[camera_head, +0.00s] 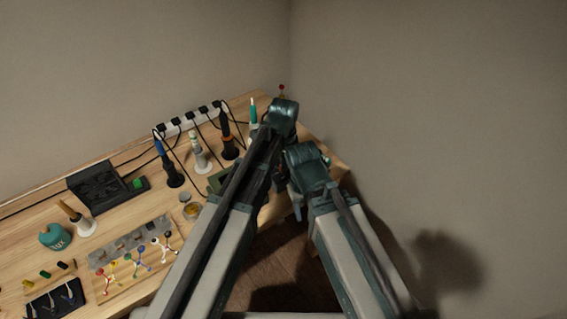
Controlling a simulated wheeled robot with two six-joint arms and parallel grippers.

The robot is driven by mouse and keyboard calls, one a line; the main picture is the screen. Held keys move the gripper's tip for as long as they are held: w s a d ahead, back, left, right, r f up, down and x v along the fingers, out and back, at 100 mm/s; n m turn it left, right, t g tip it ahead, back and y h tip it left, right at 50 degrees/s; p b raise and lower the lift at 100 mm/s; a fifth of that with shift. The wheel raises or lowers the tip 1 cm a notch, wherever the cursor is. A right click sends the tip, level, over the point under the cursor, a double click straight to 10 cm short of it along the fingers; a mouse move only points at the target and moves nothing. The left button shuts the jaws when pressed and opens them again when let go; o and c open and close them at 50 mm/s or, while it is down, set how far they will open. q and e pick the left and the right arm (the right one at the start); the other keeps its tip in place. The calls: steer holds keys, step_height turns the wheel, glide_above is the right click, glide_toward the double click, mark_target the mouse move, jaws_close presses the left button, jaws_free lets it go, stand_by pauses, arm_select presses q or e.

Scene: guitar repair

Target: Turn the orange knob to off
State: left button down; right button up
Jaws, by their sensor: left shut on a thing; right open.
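I cannot make out the orange knob; my arms cover part of the right end of the wooden workbench (128,208). My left gripper (281,130) is over that end of the bench, its jaws mostly hidden behind its own wrist and arm. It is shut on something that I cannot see. My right gripper (297,205) is lower in the picture, by the right edge of the bench. It is open, and I see nothing between its fingers.
Several soldering irons stand in holders, one with an orange band (228,151). A white power strip (190,121) with black cables runs along the back. A black fan unit (96,181) and teal tub (55,237) stand at left. Walls close in behind and right.

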arm_select(q)
steer(key=n, duration=1)
steer(key=shift+w+d+n+y, duration=0.1)
steer(key=shift+n+y, duration=0.2)
steer(key=shift+n, duration=0.1)
steer(key=n, duration=0.5)
steer(key=shift+g, duration=0.4)
steer(key=n, duration=0.5)
steer(key=shift+n, duration=0.5)
steer(key=c, duration=0.5)
jaws_free()
steer(key=shift+c, duration=0.2)
steer(key=shift+r, duration=0.15)
